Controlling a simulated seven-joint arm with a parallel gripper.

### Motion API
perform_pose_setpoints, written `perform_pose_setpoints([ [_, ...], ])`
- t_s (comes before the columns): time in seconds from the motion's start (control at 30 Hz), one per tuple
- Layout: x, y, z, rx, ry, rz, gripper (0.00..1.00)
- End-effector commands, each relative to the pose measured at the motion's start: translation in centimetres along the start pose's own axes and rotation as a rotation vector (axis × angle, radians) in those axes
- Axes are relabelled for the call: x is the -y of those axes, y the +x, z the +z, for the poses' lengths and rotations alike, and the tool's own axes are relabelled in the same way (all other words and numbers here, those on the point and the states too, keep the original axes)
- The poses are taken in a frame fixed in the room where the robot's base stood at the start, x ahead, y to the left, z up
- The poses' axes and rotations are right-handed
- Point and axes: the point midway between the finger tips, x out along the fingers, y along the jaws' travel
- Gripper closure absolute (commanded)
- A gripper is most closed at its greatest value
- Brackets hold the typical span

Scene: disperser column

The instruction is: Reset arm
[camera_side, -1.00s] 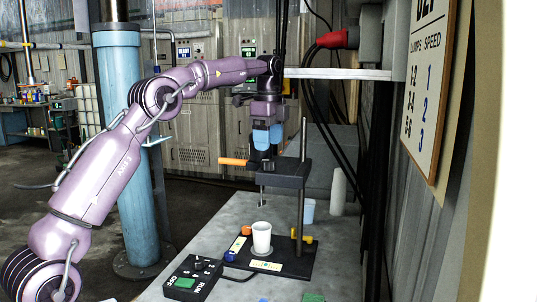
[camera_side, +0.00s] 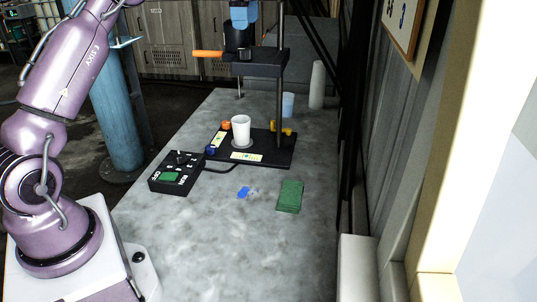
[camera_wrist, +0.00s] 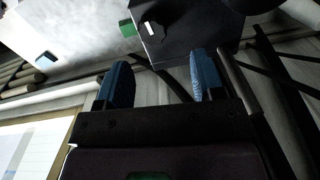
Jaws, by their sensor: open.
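My gripper (camera_wrist: 160,80) has two blue fingers spread apart, with nothing held between them in the wrist view. The disperser has a black head (camera_side: 262,62) with an orange handle (camera_side: 207,53), on a post (camera_side: 280,100) over a black base (camera_side: 276,152). Whether the fingers touch it I cannot tell. A white cup (camera_side: 241,128) stands upright on the base.
A black control box (camera_side: 178,172) with a green button lies left of the base. A green pad (camera_side: 289,196) and small blue piece (camera_side: 243,192) lie in front. A light blue cup (camera_side: 288,105) and white cylinder (camera_side: 317,85) stand behind. The front of the bench (camera_side: 225,250) is clear.

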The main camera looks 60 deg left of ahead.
Motion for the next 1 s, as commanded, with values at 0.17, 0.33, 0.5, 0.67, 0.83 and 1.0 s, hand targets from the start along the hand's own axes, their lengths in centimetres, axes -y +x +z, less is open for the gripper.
perform_pose_setpoints([
  [0.17, -1.0, 3.5, -0.7, 0.002, -0.26, 0.009, 0.38],
  [0.33, -4.3, 3.5, -1.8, -0.008, -0.45, -0.027, 0.38],
  [0.5, -9.3, 2.8, -2.6, -0.041, -0.619, -0.072, 0.38],
  [0.67, -15.6, 2.3, -2.5, -0.097, -0.771, -0.115, 0.38],
  [0.83, -23.0, 2.7, -1.2, -0.184, -0.9, -0.145, 0.38],
  [1.0, -29.7, 4.0, 0.7, -0.28, -0.95, -0.155, 0.38],
])
